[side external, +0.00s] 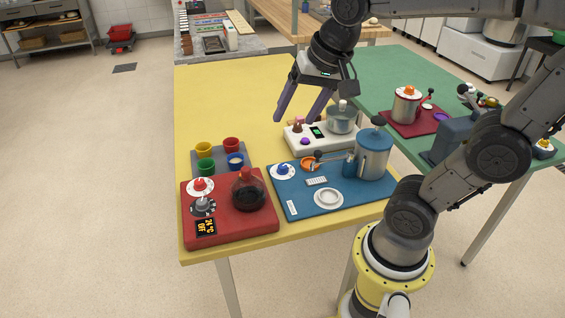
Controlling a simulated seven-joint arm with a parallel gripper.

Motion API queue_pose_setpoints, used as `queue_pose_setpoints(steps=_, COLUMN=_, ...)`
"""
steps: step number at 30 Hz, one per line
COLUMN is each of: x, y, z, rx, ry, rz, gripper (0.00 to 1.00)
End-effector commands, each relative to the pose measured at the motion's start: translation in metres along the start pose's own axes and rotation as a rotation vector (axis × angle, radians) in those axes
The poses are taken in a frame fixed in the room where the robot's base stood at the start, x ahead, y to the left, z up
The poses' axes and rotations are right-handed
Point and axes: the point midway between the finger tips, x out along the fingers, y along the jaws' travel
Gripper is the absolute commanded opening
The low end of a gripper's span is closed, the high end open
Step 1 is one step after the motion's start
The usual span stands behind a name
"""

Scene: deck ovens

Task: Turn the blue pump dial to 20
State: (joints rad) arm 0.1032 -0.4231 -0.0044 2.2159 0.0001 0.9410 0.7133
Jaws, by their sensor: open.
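The blue pump dial (283,170) is a small blue knob on a round white face, at the left back of the blue board (275,198). Its numbers and pointer are too small to read. A blue pump canister (373,157) with a dark knob on top stands at the right of the same board. My gripper (293,119) is open and empty, fingers pointing down. In the picture it is above the dial, apart from it, near the left end of the white device.
A white device (292,137) with a steel pot (341,119) stands behind the blue board. A red unit (230,228) with a dark flask (248,192) is at the left front. Several coloured cups sit on a grey tray (197,158). The yellow table (222,105) is clear at the back left.

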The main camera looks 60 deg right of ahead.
Motion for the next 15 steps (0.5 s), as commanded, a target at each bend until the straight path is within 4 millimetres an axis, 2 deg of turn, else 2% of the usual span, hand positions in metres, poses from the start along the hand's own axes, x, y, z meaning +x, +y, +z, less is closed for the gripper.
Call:
queue_pose_setpoints(steps=1, x=0.01, y=-0.004, z=-0.015, rx=0.076, ry=-0.018, rz=0.03, gripper=0.72)
queue_pose_setpoints(steps=7, x=0.055, y=-0.005, z=-0.071, rx=0.371, ry=-0.071, rz=0.143, gripper=0.72)
queue_pose_setpoints(steps=12, x=0.106, y=0.011, z=-0.109, rx=0.547, ry=-0.121, rz=0.244, gripper=0.72)
queue_pose_setpoints(steps=15, x=0.133, y=0.026, z=-0.122, rx=0.595, ry=-0.154, rz=0.292, gripper=0.72)
